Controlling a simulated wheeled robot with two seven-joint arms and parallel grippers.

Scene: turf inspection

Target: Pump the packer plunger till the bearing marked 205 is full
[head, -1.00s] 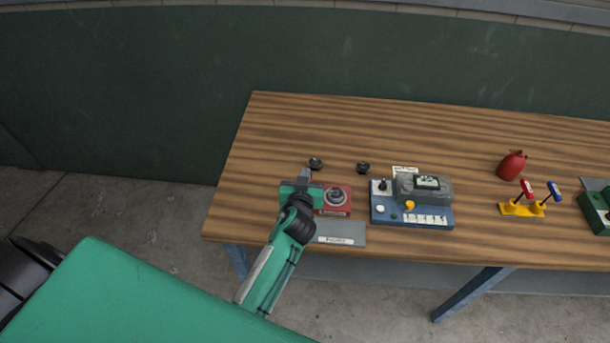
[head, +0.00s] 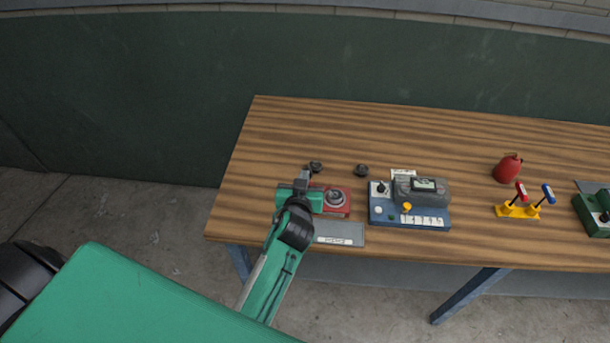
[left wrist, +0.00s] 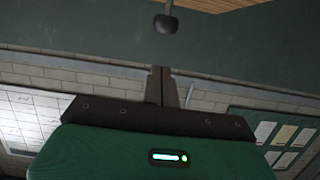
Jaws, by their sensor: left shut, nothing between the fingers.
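The packer (head: 346,204) has a red base with a round grey top and stands near the front left of the table. My left gripper (head: 304,178) is shut and empty, just left of the round top and partly covering the packer's left side. Its closed fingers also show in the left wrist view (left wrist: 161,86). A dark knob on a stem (left wrist: 166,23) shows beyond them, apart from the fingertips; it looks like the plunger. Two small dark bearings (head: 315,167) (head: 361,171) lie behind the packer. No 205 mark is legible on either. My right gripper is out of view.
A grey plate with a label (head: 340,235) lies in front of the packer. A blue unit (head: 435,221) with a display stands to its right. A red can (head: 508,168), a yellow stand with two handles (head: 520,212) and a green device (head: 592,213) stand farther right. The back is clear.

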